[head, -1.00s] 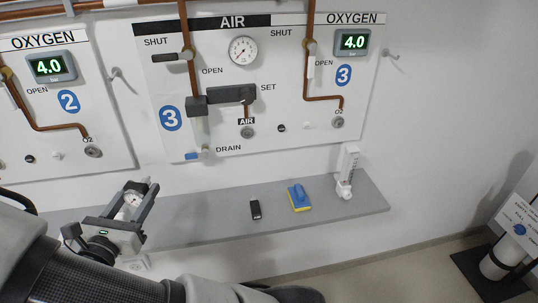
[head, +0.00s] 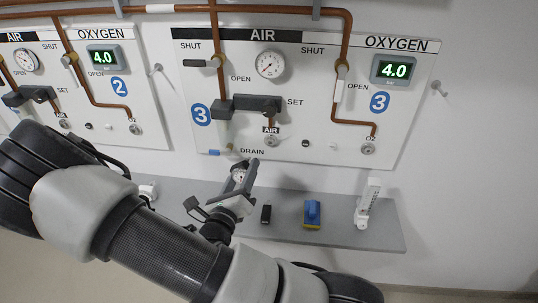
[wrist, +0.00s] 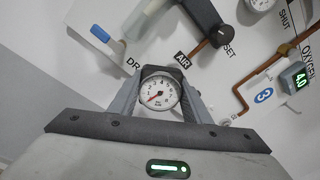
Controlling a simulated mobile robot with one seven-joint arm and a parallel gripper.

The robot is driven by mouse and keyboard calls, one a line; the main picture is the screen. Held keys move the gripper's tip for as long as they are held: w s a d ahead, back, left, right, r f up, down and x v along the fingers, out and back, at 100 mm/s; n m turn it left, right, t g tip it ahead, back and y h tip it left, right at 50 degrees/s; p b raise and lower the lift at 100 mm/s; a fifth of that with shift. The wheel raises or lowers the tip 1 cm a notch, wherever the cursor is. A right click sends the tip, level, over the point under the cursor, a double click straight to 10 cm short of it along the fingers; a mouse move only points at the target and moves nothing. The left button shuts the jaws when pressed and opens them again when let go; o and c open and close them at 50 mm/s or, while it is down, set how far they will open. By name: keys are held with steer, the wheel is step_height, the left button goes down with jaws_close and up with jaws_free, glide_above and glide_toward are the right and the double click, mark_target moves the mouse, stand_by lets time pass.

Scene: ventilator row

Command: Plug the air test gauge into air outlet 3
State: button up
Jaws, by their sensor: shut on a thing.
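The air test gauge (head: 240,175) is a small round white dial. It also shows in the wrist view (wrist: 160,93), between the two fingers. My gripper (head: 243,172) is shut on it, in front of the shelf and below the DRAIN label of panel 3. Air outlet 3 (head: 271,141) is a round metal socket under the AIR label, up and right of the gauge and apart from it. In the wrist view the AIR label (wrist: 182,60) shows just beyond the gauge; I cannot make out the socket there.
Panel 3 also has an oxygen outlet (head: 368,148) at right, a grey set block (head: 256,103) above the air outlet and a blue drain lever (head: 214,152). The shelf (head: 290,228) holds a black item (head: 266,214), a blue-yellow block (head: 312,213) and a white flowmeter (head: 367,203).

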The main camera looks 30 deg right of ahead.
steer(key=w+d+n+t+y+p, duration=0.1)
steer(key=d+n+p, duration=0.1)
steer(key=d+n, duration=0.4)
steer(key=shift+w+d+r+y, duration=0.3)
steer(key=shift+w+d, duration=0.05)
steer(key=shift+d, duration=0.55)
steer(key=shift+w+d+r+p, duration=0.1)
steer(key=shift+p, duration=0.3)
steer(key=shift+p+x, duration=0.4)
steer(key=shift+x, duration=0.75)
stand_by(0.5)
stand_by(0.7)
steer(key=o, duration=1.5)
steer(key=shift+c, duration=0.2)
